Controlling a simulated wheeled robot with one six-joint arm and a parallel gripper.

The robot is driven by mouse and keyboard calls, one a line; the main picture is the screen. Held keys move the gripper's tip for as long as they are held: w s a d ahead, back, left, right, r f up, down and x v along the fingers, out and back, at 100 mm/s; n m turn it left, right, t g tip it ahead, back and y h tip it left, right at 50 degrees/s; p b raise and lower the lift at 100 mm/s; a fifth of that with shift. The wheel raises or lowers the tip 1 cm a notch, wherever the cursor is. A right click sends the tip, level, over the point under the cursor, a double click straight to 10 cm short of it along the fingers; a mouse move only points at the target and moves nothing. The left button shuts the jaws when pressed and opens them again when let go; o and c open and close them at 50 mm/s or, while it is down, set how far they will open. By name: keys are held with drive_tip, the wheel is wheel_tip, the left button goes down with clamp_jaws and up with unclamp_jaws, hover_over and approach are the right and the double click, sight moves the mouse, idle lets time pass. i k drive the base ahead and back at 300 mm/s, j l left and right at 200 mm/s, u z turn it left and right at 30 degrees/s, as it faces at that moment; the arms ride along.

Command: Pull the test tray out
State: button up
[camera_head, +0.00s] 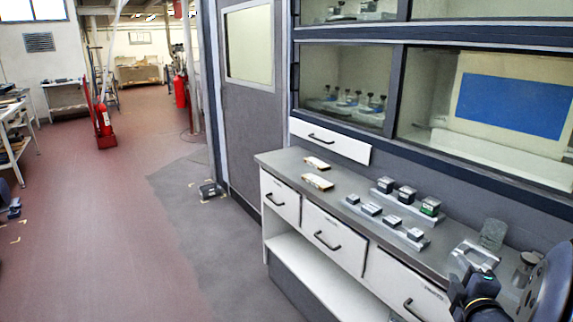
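A white tray front (345,147) with a dark bar handle sits low in the grey wall of the cabinet, just below the glass window and above the counter. It looks closed, and nothing touches its handle. No label on it can be read, so I cannot tell for sure that it is the test tray. My arm shows in the lower right corner as dark, rounded parts, well apart from the white front. The fingers of my gripper do not show.
The grey counter (335,200) holds two small brown-white pieces (317,181), rails with several small dark blocks, and metal parts at right. White drawers (334,238) with dark handles are under it. A small dark box (209,190) lies on the floor. Open floor is at left.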

sight(360, 152)
drive_tip(key=i+j, duration=0.2)
drive_tip(key=i, duration=0.35)
drive_tip(key=i+j, duration=0.15)
drive_tip(key=i, duration=0.45)
drive_tip(key=i+j, duration=0.2)
drive_tip(key=i, duration=0.35)
drive_tip(key=i+j, duration=0.2)
drive_tip(key=i, duration=0.35)
drive_tip(key=i+j, duration=0.15)
drive_tip(key=i, duration=0.4)
drive_tip(key=j+u, duration=0.05)
